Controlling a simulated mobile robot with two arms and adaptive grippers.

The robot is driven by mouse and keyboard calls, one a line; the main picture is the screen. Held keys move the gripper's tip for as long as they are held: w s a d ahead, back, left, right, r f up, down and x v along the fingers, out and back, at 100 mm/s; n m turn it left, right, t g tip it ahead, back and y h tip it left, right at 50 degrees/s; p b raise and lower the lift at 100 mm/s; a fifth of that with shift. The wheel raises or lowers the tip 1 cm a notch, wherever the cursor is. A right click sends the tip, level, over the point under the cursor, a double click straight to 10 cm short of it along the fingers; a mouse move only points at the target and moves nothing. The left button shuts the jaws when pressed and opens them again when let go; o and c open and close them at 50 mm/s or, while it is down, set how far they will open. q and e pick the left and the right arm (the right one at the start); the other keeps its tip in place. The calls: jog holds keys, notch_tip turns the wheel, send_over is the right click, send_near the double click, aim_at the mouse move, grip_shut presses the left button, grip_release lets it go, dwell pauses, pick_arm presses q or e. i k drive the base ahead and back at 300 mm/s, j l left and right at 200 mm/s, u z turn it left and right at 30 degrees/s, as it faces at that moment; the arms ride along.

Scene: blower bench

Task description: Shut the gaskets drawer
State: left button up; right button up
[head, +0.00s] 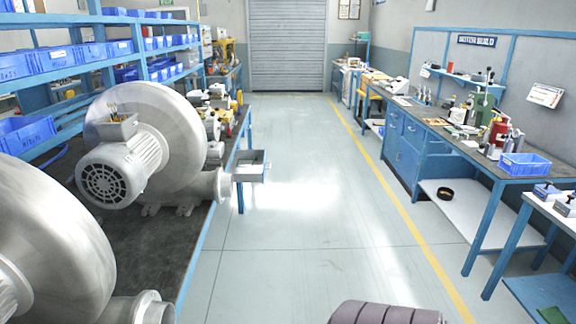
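A grey metal open-topped drawer or tray (250,173) sticks out over the aisle from the right edge of the left workbench, past the large blower. It looks pulled out, but I cannot read any label on it, so I cannot tell if it is the gaskets drawer. Blue drawer fronts (394,119) under the right workbench look shut, and their labels are also too small to read. Neither of my grippers is in view.
Large grey blowers (180,120) stand on the left workbench (60,185), with blue bins (25,133) on shelves behind. The right workbench (436,126) carries tools and a blue bin (524,166). A dark ribbed object (385,313) shows at bottom. The aisle floor (300,200) is clear.

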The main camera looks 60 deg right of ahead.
aim_at(257, 174)
jog(key=l+z, duration=0.4)
jog(key=i+l+z, duration=0.1)
jog(key=z, duration=0.25)
jog(key=i+l+z, duration=0.2)
jog(key=z, duration=0.2)
